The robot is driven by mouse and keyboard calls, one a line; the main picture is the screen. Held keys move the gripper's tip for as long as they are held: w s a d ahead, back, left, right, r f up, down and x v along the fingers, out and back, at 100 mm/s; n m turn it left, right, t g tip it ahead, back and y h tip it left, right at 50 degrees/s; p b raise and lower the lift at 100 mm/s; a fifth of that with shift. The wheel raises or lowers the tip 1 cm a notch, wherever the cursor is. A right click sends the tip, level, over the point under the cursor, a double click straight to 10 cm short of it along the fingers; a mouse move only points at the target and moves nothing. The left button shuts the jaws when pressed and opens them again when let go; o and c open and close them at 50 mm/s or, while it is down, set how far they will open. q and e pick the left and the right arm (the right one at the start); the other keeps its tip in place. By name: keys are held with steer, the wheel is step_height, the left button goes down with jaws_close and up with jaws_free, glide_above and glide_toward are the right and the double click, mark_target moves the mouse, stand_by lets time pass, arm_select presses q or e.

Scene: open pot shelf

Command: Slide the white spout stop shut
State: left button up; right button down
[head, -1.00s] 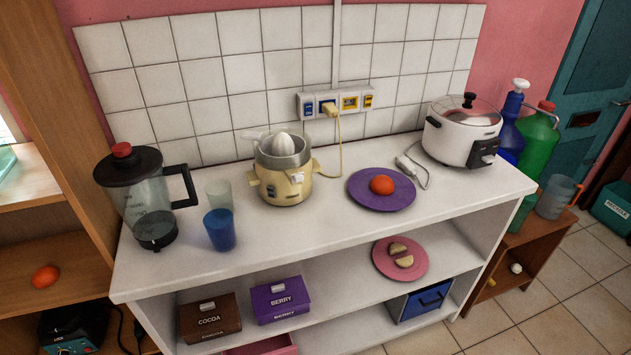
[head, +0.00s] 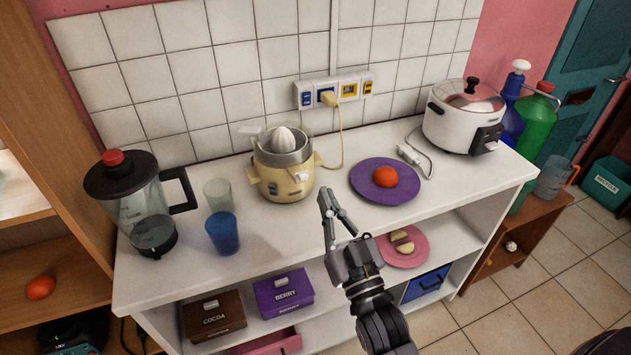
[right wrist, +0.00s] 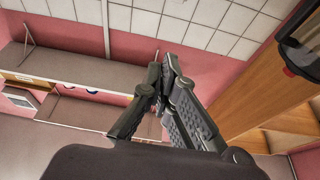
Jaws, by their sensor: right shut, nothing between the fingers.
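The cream citrus juicer (head: 283,176) stands on the white counter, with a grey bowl and a white ribbed cone on top. A small white piece on its front right, which looks like the spout stop (head: 300,177), is too small to tell open from shut. My right gripper (head: 326,197) is shut and empty, in front of and to the right of the juicer, apart from it in the picture. It also shows shut in the right wrist view (right wrist: 160,66), where the juicer is not visible. My left gripper is in neither view.
A blue cup (head: 222,234), a clear cup (head: 217,194) and a blender jug (head: 144,208) stand left of the juicer. A purple plate (head: 360,189) with an orange fruit (head: 385,176) lies to the right, with a rice cooker (head: 463,120) beyond. The juicer's cord rises to the wall sockets.

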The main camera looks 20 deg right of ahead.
step_height(320, 180, up, 4)
steer(key=f+p, duration=0.1)
steer(key=p, duration=0.2)
glide_above(303, 178)
steer(key=s+d, duration=0.1)
steer(key=s, duration=0.2)
steer(key=f, duration=0.2)
steer(key=w+f, duration=0.1)
steer(key=shift+f, duration=0.4)
